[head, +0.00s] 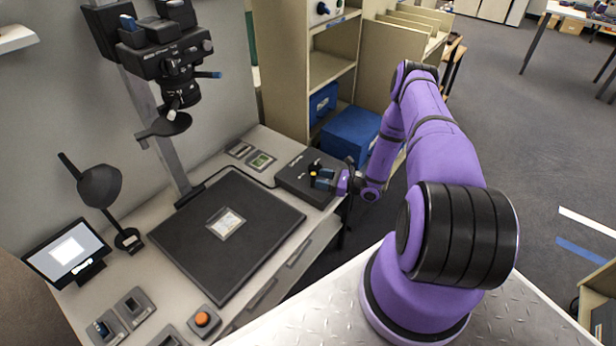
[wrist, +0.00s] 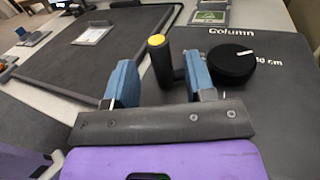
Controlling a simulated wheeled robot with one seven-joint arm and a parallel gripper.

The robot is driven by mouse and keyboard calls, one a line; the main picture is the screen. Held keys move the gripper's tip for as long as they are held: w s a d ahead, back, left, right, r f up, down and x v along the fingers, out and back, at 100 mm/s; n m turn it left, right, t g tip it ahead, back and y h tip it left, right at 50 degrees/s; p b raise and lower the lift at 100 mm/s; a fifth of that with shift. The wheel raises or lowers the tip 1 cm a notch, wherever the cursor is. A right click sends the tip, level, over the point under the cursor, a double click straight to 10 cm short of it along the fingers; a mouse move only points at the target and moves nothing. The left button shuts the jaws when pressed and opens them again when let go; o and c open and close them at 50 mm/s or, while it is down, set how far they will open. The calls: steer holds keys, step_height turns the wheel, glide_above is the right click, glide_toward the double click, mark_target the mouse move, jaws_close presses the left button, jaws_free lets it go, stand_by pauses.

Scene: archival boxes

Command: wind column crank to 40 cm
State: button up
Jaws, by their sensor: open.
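The column crank's upright black handle with a yellow cap (wrist: 160,62) shows in the wrist view, standing between my fingertips or just beyond them. My gripper (wrist: 160,80) is open, a blue finger on each side of the handle. I cannot tell whether either finger touches it. A round black dial (wrist: 232,63) with a white mark sits to the right, by the label "Column" and a partly covered "cm" figure. In the head view, my gripper (head: 324,178) is over the dark control box (head: 297,181).
A dark baseboard (head: 255,250) with a small card (head: 226,223) lies left of the control box. A lamp (head: 100,185), a monitor (head: 68,252) and an orange button (head: 203,318) are farther left. Shelves with blue boxes (head: 350,132) stand behind the box.

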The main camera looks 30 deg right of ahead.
steer(key=shift+x, duration=2.8)
jaws_close()
